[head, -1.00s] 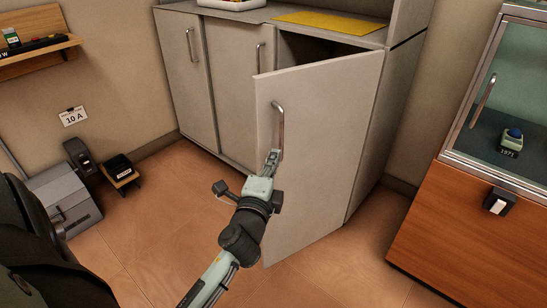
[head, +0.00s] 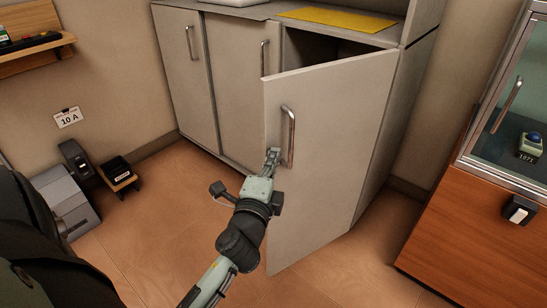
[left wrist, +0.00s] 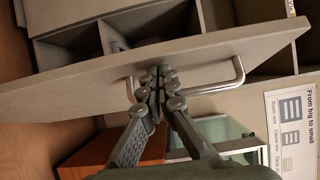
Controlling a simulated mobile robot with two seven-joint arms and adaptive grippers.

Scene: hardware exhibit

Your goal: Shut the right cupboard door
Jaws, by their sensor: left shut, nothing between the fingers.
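The right cupboard door (head: 335,160) is a pale grey panel standing ajar, with a dark gap behind its top edge. Its metal bar handle (head: 289,135) is near the free left edge. My left gripper (head: 272,153) is shut and empty, just left of the handle's lower part in the head view. In the left wrist view the closed fingers (left wrist: 157,78) point at the door (left wrist: 70,85) and overlap the handle (left wrist: 215,87) near one end. I cannot tell whether they touch the door. My right gripper is not in view.
The cupboard's middle door (head: 236,85) and left door (head: 185,75) are shut. A yellow sheet (head: 340,19) lies on top. A wooden cabinet (head: 465,215) with a glass case stands at the right. Small devices (head: 118,173) stand on the floor at the left. The floor before the door is clear.

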